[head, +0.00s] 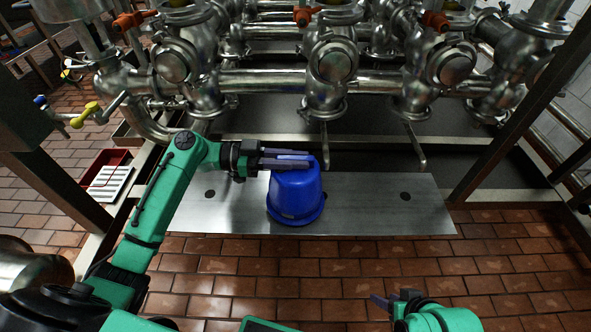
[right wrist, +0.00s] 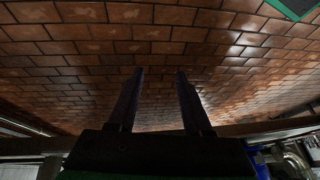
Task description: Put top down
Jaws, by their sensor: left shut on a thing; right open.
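The top, a blue bucket-shaped cap (head: 296,196), is upright with its wide rim downward, over the metal plate (head: 375,205) below the valves. I cannot tell whether its rim touches the plate. My left gripper (head: 300,160) is shut on the upper part of the top, coming from the left. My right gripper (head: 385,302) is low in the head view, apart from everything. In the right wrist view its two fingers (right wrist: 158,95) are spread and empty, with tiled floor beyond them.
Steel valves and pipes (head: 330,65) stand behind the plate, with thin pipes (head: 415,145) hanging down. Dark frame posts (head: 520,110) stand at the right. The plate is bare to the right of the top. A red tray (head: 105,165) lies at the left.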

